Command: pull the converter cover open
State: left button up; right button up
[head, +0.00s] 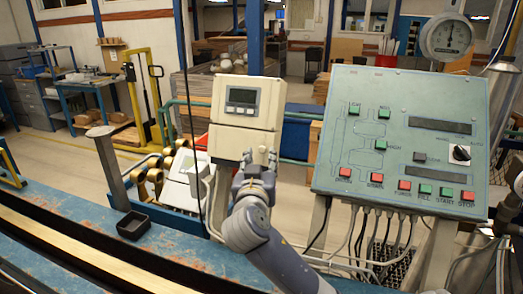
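The converter (246,104) is a cream box with a small dark display in its upper part. Its lower front, the plain cover (226,143), looks closed, with a seam below the display part. My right gripper (260,157) is at the lower right of this cover, with its fingers pointing up and a gap between them. Whether they touch the cover or hold any part of it cannot be told, as the gripper hides the cover's lower edge. My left gripper is out of view.
A green control panel (400,135) with buttons stands close on the right, with cables hanging below. A round gauge (446,37) is above it. A small black tray (133,225) and a metal post (108,165) are on the blue bench at left.

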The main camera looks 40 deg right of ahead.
aim_at(262, 151)
jog(key=shift+p+x, duration=0.35)
jog(key=shift+x, duration=1.3)
grip_shut()
